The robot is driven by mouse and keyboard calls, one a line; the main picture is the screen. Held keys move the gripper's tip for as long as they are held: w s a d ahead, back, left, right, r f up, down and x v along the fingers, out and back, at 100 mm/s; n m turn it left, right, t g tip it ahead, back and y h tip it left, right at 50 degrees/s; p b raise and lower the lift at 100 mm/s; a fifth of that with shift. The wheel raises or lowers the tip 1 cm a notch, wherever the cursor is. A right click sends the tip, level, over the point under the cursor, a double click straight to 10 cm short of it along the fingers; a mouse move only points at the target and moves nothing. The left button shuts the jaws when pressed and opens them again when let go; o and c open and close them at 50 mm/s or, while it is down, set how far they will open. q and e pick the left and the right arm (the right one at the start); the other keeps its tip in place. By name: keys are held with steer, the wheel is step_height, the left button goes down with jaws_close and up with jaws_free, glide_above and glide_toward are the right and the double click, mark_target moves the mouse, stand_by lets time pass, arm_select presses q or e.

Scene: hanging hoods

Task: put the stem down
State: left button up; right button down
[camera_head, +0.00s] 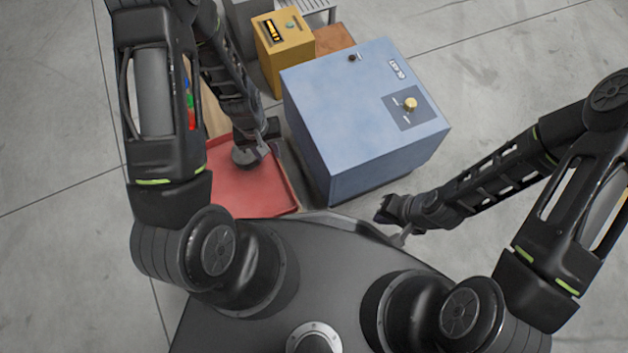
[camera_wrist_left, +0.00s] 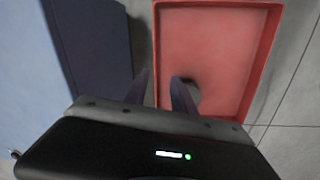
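My left gripper (camera_head: 258,140) is low over the red tray (camera_head: 262,196), at the tray's far part. A small dark grey thing (camera_wrist_left: 191,88), possibly the stem, is beside and partly behind the right finger. In the head view a grey rounded shape (camera_head: 243,157) is at the gripper's lower end; I cannot tell whether it is the stem or part of the gripper. My right gripper (camera_head: 388,212) is near my base's front edge, away from the tray; its fingers are unclear.
A blue box-shaped unit (camera_head: 350,110) with a brass knob (camera_head: 410,104) stands right of the tray, close to my left gripper. A yellow box (camera_head: 284,45) is behind it. Grey floor is open at the right and far left.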

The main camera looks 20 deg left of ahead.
arm_select(q)
steer(key=s+d+m+h, duration=0.1)
steer(key=s+d, duration=0.3)
steer(key=d, duration=0.4)
steer(key=s+d+f+m+h, duration=0.1)
steer(key=s+d+m, duration=0.1)
steer(key=s+d, duration=0.3)
steer(key=d, duration=0.3)
steer(key=shift+d+f+t+h, duration=0.15)
steer(key=shift+t+h, duration=0.15)
steer(key=shift+h, duration=0.1)
step_height(320, 180, up, 26)
steer(key=s+d+p, duration=0.1)
steer(key=p, duration=2.5)
